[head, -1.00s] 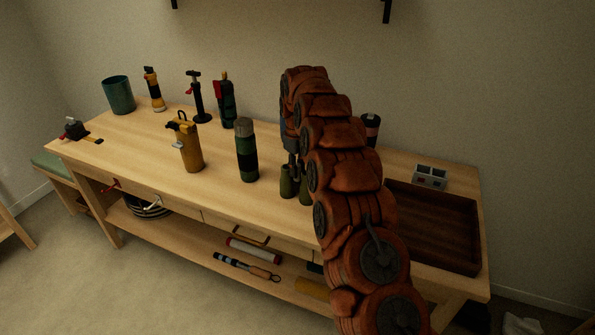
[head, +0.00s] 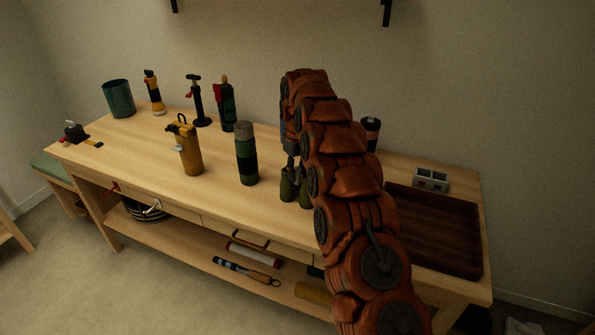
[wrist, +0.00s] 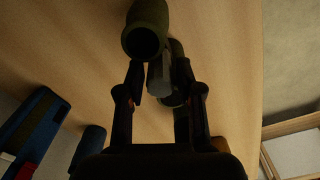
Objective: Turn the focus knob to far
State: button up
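The dark green binoculars (head: 287,190) stand on the workbench, partly hidden behind my arm. In the wrist view one green barrel (wrist: 148,32) shows at the top, with its dark round opening facing me. The other barrel is mostly hidden by my right finger. A grey piece between the barrels, seemingly the focus knob (wrist: 158,80), lies between my fingers. My gripper (head: 291,160) is right above the binoculars, pointing down. In the wrist view my gripper (wrist: 161,72) is open, its fingers on either side of the grey piece. I see no clear contact. Knob markings cannot be read.
A green and black flask (head: 246,153) stands close left of the binoculars, and a yellow canister (head: 188,150) farther left. A dark cylinder (head: 371,133) is behind my arm. A wooden tray (head: 437,235) and a grey box (head: 431,179) are at the right. The front-left bench top is clear.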

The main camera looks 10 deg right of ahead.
aim_at(297, 168)
jog(key=shift+o, duration=1)
notch_tip(297, 168, up, 6)
jog(key=shift+r, duration=0.75)
jog(key=shift+r, duration=0.15)
